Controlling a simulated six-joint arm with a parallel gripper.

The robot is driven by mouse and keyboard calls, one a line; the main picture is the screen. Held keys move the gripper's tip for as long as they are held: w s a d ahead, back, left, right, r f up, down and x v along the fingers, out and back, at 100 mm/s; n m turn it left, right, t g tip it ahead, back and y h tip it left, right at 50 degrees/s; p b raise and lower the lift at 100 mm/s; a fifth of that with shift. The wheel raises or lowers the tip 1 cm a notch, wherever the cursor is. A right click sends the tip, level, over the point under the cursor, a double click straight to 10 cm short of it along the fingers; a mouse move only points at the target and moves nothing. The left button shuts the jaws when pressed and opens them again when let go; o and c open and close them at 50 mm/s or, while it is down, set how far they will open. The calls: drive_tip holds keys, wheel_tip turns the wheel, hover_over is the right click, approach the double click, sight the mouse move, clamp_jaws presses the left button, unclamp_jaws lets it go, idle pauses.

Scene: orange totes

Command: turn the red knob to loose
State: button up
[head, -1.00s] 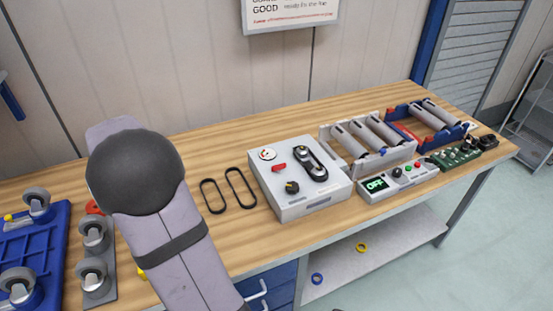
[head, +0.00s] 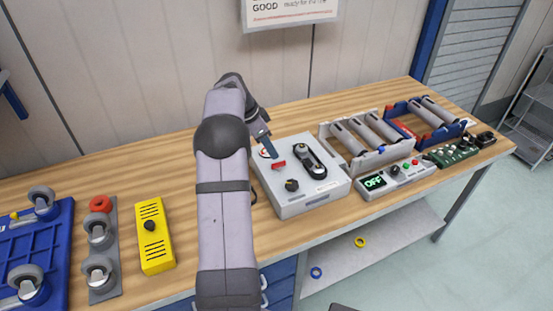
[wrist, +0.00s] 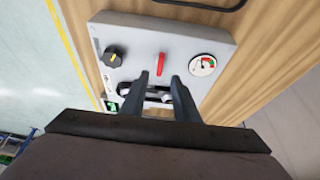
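The red knob (head: 278,164) is a small bar on top of the grey box (head: 318,204), left of the black belt on its pulleys (head: 311,158). In the wrist view the red knob (wrist: 160,64) stands just beyond my fingertips, roughly in line with the gap between them. My gripper (wrist: 160,77) is open and empty, its two dark fingers apart above the box. In the head view the gripper (head: 266,149) is over the box's back left corner, by the gauge, and is not touching the knob. My arm hides part of the box's left side.
The box also carries a round gauge (wrist: 202,65) and a black dial (wrist: 115,56). A roller frame (head: 368,162) and a control panel showing OFF (head: 396,178) stand to the right. A yellow box (head: 154,250) and a caster plate (head: 108,290) are on the left.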

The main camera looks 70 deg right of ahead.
sight(278, 163)
drive_tip(key=shift+p+x, duration=1.3)
drive_tip(key=shift+x, duration=2.05)
clamp_jaws()
